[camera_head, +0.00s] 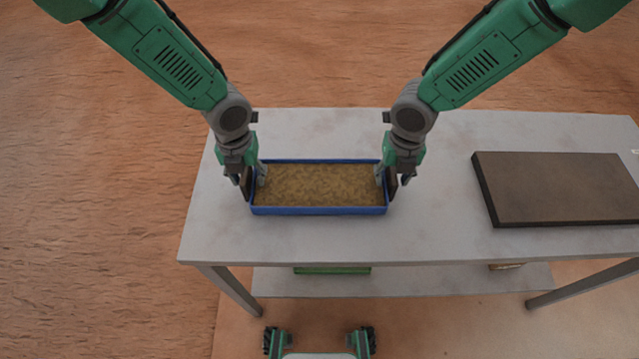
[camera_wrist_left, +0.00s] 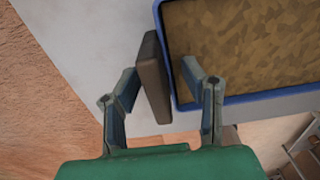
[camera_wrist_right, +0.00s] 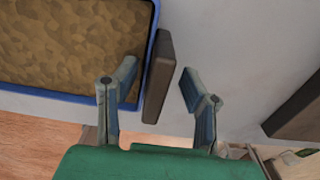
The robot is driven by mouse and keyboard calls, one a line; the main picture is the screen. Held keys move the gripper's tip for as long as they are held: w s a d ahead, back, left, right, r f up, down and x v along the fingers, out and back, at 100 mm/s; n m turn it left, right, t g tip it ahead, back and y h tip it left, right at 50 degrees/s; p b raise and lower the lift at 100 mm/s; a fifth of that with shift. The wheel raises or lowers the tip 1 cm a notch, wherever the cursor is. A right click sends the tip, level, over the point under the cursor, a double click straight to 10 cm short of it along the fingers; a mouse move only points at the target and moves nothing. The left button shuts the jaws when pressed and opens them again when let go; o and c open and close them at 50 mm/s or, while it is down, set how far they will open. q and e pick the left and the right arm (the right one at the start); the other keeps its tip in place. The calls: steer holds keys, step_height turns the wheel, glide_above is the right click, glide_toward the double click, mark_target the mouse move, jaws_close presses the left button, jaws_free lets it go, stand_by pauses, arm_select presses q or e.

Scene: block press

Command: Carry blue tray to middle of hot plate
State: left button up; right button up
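The blue tray (camera_head: 318,210) sits on the grey table, filled with brown granular material, with a dark handle plate on each short side. My left gripper (camera_head: 249,180) is open around the left handle (camera_wrist_left: 152,78); one finger is outside it and the other reaches over the tray wall. My right gripper (camera_head: 391,180) is open around the right handle (camera_wrist_right: 158,76), with one finger on the tray's inner side and a gap to the outer finger. The hot plate (camera_head: 560,188) is a dark flat slab on the table at the right. Finger contact with the handles cannot be told.
The grey table (camera_head: 300,241) is clear between the tray and the hot plate. A lower shelf (camera_head: 410,283) holds a green object (camera_head: 332,270) and a small brownish item (camera_head: 505,266). The table's left edge is close to the left gripper.

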arm_select(q)
steer(key=shift+d, duration=0.15)
steer(key=c, duration=0.8)
arm_select(e)
steer(key=shift+d, duration=0.1)
steer(key=c, duration=0.8)
arm_select(q)
steer(key=shift+a, duration=0.2)
jaws_close()
arm_select(e)
jaws_close()
arm_select(q)
steer(key=shift+a, duration=0.1)
arm_select(e)
steer(key=shift+a, duration=0.25)
arm_select(q)
steer(key=shift+a+r, duration=0.1)
arm_select(e)
steer(key=shift+r, duration=0.15)
